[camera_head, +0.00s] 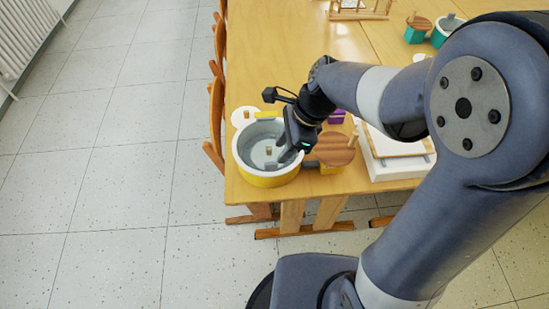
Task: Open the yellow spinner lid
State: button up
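The yellow spinner (267,180) is a round tub with a yellow outer wall and a grey top or inside, near the left front corner of the wooden table. A small brown knob-like piece (268,151) shows near its middle. My gripper (289,155) points down over the tub's right side, right of the brown piece. Its fingers are small and partly hidden, so contact and opening cannot be told.
A round wooden top (335,149) stands close right of the tub, with a white box-like thing (396,169) beyond it. A white disc (243,116) lies behind the tub. Chairs (216,120) line the table's left edge. The table (285,60) is clear farther back.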

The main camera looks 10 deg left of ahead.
aim_at(272, 163)
jog(key=x, duration=0.6)
jog(key=shift+a+f+b, duration=0.1)
jog(key=shift+f+b, duration=0.1)
jog(key=shift+b, duration=0.15)
grip_shut()
